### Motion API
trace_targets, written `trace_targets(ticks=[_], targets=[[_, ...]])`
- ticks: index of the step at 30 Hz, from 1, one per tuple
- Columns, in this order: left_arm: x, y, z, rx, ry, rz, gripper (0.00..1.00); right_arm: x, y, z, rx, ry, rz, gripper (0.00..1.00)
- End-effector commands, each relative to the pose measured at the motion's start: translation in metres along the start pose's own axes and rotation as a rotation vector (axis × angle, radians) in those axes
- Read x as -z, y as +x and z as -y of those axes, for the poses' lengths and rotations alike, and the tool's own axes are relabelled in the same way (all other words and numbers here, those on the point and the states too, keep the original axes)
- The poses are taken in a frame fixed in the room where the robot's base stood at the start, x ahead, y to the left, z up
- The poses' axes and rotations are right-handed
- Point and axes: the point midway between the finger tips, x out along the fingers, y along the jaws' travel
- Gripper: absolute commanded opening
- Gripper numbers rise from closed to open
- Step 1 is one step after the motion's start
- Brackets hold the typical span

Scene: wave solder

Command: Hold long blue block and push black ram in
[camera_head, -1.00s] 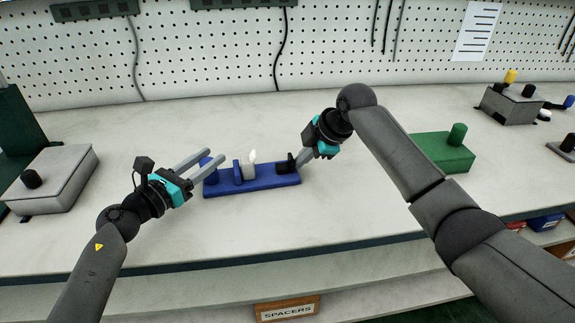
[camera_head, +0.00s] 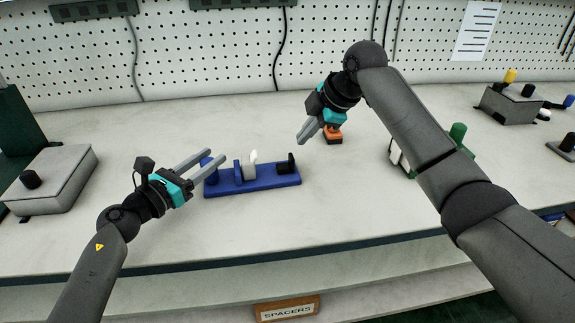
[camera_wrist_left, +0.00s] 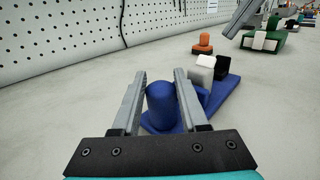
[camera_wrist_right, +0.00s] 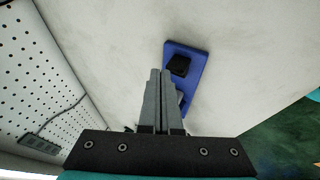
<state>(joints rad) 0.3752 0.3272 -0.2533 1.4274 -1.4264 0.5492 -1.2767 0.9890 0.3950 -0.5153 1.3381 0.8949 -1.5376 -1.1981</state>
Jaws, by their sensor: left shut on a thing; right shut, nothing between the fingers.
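The long blue block (camera_head: 258,188) lies on the bench, with a blue post (camera_wrist_left: 160,104) at its left end, a white piece (camera_head: 250,168) near its middle and the black ram (camera_head: 287,166) at its right end. My left gripper (camera_head: 216,154) is shut on the blue post, with a finger on either side of it in the left wrist view. My right gripper (camera_head: 300,140) is shut and empty, above and behind the block's right end, apart from the ram. In the right wrist view, the ram (camera_wrist_right: 180,65) shows just past its fingertips, and the fingers hide part of the block.
An orange-and-black piece (camera_head: 332,134) stands on the bench behind the block, beside my right gripper. My right arm partly hides a green fixture (camera_head: 458,132). A grey box (camera_head: 52,180) is at left, another grey box (camera_head: 510,103) at back right. The bench in front is clear.

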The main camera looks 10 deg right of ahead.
Motion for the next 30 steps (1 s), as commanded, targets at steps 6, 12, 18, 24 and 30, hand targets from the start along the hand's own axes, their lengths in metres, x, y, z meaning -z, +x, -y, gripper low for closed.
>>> trace_targets(ticks=[6,12,18,24,30], targets=[[0.003,-0.001,-0.002,-0.005,-0.002,-0.006,0.0,0.0,0.0,0.0,-0.001,0.0,0.0,0.0],[0.003,-0.001,-0.002,-0.006,-0.001,-0.006,0.0,-0.001,0.0,0.0,-0.001,-0.002,0.002,0.07],[0.003,-0.001,-0.002,-0.006,-0.001,-0.006,0.0,-0.013,0.008,0.006,-0.039,-0.128,0.09,0.29],[0.003,-0.001,-0.002,-0.006,-0.001,-0.006,0.0,-0.034,0.018,0.02,-0.128,-0.516,0.317,0.42],[0.003,-0.001,-0.002,-0.006,0.0,-0.006,0.0,-0.029,0.018,0.039,-0.206,-0.981,0.534,0.42]])
